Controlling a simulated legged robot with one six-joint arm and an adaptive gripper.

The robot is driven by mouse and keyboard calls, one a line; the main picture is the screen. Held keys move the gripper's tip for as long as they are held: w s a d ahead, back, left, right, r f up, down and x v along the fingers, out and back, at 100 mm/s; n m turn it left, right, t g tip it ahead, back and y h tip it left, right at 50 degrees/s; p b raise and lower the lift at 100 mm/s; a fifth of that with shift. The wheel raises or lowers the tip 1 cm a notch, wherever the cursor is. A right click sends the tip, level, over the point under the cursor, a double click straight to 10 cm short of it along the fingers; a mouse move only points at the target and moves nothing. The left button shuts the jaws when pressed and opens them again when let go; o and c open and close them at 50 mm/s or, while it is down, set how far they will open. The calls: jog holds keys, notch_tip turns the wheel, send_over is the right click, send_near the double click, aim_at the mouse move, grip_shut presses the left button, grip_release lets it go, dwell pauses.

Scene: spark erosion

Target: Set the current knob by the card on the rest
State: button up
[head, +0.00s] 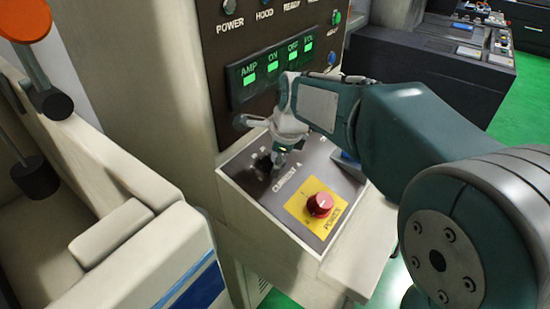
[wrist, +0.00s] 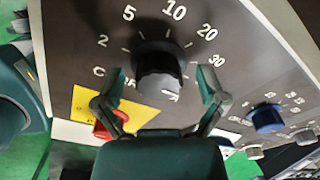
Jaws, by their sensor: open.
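The current knob (wrist: 158,72) is black, on a dark panel with a printed scale of 2, 5, 10, 20 and 30 in the wrist view. It also shows in the head view (head: 263,163), partly behind my gripper. My gripper (wrist: 160,88) is open, with one finger on each side of the knob and a visible gap on both sides. In the head view my gripper (head: 272,150) is over the upper left of the sloping panel. I cannot make out which number the knob points to. I cannot make out the card or the rest in either view.
A red knob (head: 320,204) sits on a yellow plate beside the current knob. A blue knob (wrist: 267,118) is on the panel's other side. A lit green display (head: 280,66) stands above. A pale machine housing (head: 130,260) is at left.

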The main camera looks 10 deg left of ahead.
jog(key=v, duration=1.1)
jog(key=shift+r, duration=0.35)
jog(key=shift+s+d, duration=0.1)
jog(key=shift+d, duration=0.05)
